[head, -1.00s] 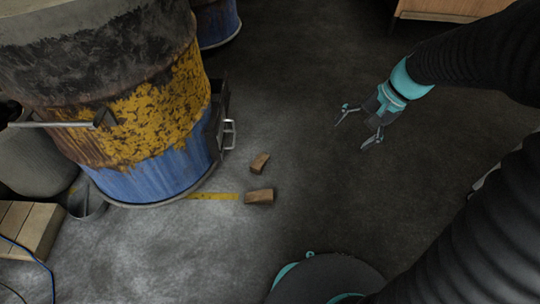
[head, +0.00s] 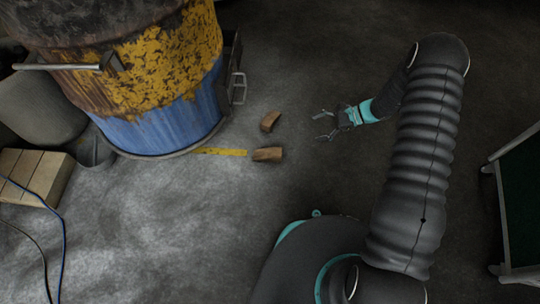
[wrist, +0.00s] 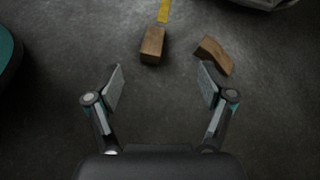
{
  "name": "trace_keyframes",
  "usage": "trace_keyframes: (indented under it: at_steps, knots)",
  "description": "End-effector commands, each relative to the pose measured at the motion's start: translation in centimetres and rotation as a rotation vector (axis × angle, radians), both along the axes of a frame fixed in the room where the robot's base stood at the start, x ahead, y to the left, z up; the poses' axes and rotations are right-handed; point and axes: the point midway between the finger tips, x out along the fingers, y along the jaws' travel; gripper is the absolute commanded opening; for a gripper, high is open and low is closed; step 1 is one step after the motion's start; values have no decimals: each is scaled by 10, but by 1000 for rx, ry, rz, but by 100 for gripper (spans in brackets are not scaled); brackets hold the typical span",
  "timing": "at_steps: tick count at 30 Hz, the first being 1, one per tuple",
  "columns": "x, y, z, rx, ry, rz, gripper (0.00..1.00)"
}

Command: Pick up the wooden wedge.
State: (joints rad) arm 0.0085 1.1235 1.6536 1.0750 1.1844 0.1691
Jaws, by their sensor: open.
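Two small brown wooden pieces lie on the dark floor in front of the barrel. The upper piece (head: 270,122) looks slanted and wedge-like; it is at the right in the wrist view (wrist: 213,55). The lower piece (head: 267,154) looks blockier and lies at the end of a yellow strip; it is near the middle in the wrist view (wrist: 152,46). Which one is the wedge is not fully clear. My gripper (head: 322,126) is open and empty, right of both pieces. In the wrist view its spread fingers (wrist: 161,80) point toward them, with bare floor between.
The rusty yellow and blue barrel (head: 165,90) with a metal handle (head: 238,88) stands to the left. The yellow strip (head: 222,151) runs from its base. A stack of wooden blocks (head: 35,177) and cables are at far left. A green-panelled frame (head: 520,205) stands at right.

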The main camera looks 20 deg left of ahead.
Motion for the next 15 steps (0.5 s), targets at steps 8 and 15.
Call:
trace_keyframes:
  at_steps: [8,15]
  knots:
    - [-17,14,-103,66,166,-130,81]
    - [-25,20,-134,85,213,-173,81]
